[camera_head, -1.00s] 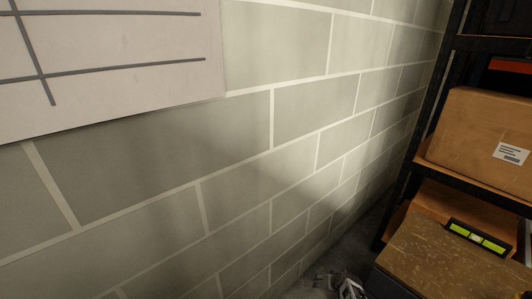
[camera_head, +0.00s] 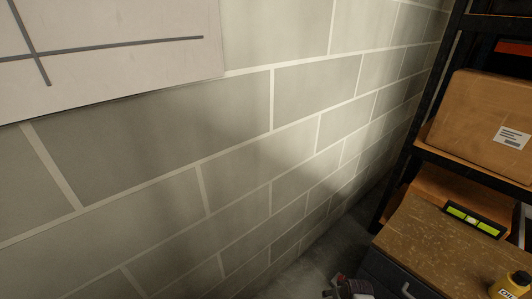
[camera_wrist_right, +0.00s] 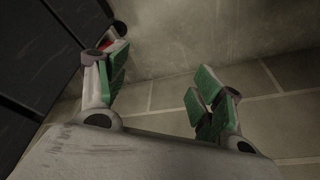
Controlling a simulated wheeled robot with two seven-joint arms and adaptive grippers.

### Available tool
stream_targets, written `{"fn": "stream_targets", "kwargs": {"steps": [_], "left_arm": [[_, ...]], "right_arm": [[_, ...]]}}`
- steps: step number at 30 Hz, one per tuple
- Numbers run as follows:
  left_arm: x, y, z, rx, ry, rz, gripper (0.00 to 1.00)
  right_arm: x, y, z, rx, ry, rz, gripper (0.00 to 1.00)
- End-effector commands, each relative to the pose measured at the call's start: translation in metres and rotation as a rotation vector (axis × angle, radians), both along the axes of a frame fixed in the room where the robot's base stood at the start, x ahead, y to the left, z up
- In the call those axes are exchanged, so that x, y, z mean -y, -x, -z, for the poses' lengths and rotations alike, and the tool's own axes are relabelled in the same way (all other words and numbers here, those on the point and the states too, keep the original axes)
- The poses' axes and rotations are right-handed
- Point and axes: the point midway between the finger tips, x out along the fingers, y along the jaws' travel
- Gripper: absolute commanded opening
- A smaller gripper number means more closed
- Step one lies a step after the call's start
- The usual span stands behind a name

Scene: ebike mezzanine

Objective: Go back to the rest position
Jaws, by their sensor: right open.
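My right gripper (camera_wrist_right: 162,72) shows in the right wrist view. Its two green-padded fingers stand well apart with nothing between them. The block wall and a grey floor or ledge lie beyond them. In the head view, a small grey and dark piece shows at the bottom edge, just left of the workbench; it looks like part of one of my grippers, but most of it is cut off. My left gripper cannot be made out in either view.
A grey block wall (camera_head: 235,180) fills the left, with a lined white board (camera_head: 120,60) on it. At right, a dark shelf holds a cardboard box (camera_head: 475,115). Below, a workbench (camera_head: 425,235) carries a green-faced level (camera_head: 472,221) and a yellow item (camera_head: 510,287).

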Motion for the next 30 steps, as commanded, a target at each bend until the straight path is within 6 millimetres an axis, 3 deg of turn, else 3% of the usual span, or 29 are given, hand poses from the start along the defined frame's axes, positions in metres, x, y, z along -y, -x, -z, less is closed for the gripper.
{"fn": "stream_targets", "kwargs": {"steps": [15, 30], "left_arm": [[-0.015, 0.006, 0.014, -0.089, -0.075, 0.008, 0.00], [-0.022, 0.009, 0.020, -0.131, -0.108, 0.010, 0.00]], "right_arm": [[-0.058, 0.104, -0.050, -0.095, 0.019, -0.107, 0.67], [-0.089, 0.153, -0.082, -0.137, 0.006, -0.145, 0.67]]}}
